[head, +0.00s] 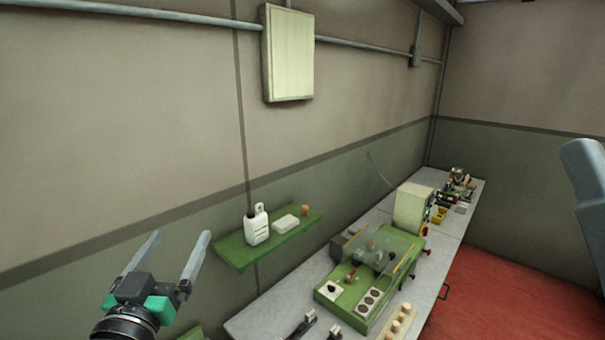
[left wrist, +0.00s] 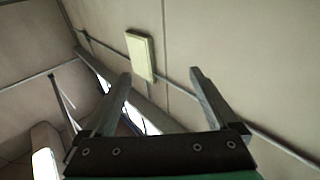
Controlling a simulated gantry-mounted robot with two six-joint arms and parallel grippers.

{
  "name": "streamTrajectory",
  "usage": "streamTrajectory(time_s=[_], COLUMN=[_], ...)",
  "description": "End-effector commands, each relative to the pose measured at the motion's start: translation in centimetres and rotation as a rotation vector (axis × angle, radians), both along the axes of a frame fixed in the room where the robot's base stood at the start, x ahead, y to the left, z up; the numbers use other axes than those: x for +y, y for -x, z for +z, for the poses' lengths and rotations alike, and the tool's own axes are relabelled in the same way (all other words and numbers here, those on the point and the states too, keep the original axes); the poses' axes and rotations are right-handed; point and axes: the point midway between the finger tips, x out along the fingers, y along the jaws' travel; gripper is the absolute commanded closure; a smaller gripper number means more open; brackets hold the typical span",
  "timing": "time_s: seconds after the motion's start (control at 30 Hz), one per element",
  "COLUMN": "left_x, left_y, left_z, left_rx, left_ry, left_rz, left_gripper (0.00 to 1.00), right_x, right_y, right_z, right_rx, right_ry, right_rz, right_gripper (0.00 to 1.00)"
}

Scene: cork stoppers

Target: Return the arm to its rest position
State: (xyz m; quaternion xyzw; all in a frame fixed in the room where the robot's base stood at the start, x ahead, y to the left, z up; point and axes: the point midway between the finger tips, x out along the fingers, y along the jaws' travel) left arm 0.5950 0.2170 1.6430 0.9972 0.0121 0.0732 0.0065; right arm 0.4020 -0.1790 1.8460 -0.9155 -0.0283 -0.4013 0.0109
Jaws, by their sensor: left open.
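My left gripper (head: 172,258) is raised at the lower left of the head view, in front of the wall and left of the green shelf. Its two grey fingers are spread apart with nothing between them. In the left wrist view the same gripper (left wrist: 160,80) is open and empty, facing the upper wall and ceiling. Several cork stoppers (head: 398,322) stand in a row at the front of the bench. A single cork-coloured piece (head: 305,210) stands on the green shelf. A grey-blue arm part of mine shows at the right edge. My right gripper is not in view.
The green wall shelf (head: 243,262) holds a white bottle (head: 257,226) and a white block (head: 285,223). The grey bench (head: 262,318) carries a green machine (head: 330,290) and a cream box (head: 410,208). A wall panel (head: 288,55) hangs above. Red floor (head: 500,290) lies to the right.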

Motion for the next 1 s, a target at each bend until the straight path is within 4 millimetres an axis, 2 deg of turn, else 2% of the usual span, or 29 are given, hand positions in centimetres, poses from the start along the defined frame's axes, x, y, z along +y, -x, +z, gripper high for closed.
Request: streamTrajectory(time_s=[0.03,0.1,0.2,0.3,0.4,0.5,1.0], left_x=[-1.5,-2.9,-4.0,-3.9,-3.8,-3.8,-3.8], left_y=[2.0,5.3,10.6,15.4,18.4,19.5,19.5], left_z=[4.1,9.2,14.9,18.4,19.8,20.3,20.3], left_rx=[-0.103,-0.243,-0.428,-0.57,-0.652,-0.681,-0.683], left_ry=[-0.002,-0.003,0.0,0.0,-0.002,-0.002,-0.004], left_rz=[-0.025,-0.052,-0.076,-0.078,-0.078,-0.078,-0.077], left_gripper=[0.07,0.07,0.07,0.07,0.07,0.07,0.07], right_x=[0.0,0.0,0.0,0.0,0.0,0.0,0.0], right_y=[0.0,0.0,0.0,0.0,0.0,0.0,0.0], right_z=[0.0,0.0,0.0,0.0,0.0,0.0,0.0], right_rx=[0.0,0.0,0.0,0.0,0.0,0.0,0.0], right_ry=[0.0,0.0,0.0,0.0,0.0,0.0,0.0], right_rz=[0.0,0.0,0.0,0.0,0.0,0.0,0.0], right_gripper=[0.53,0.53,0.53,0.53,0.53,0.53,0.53])
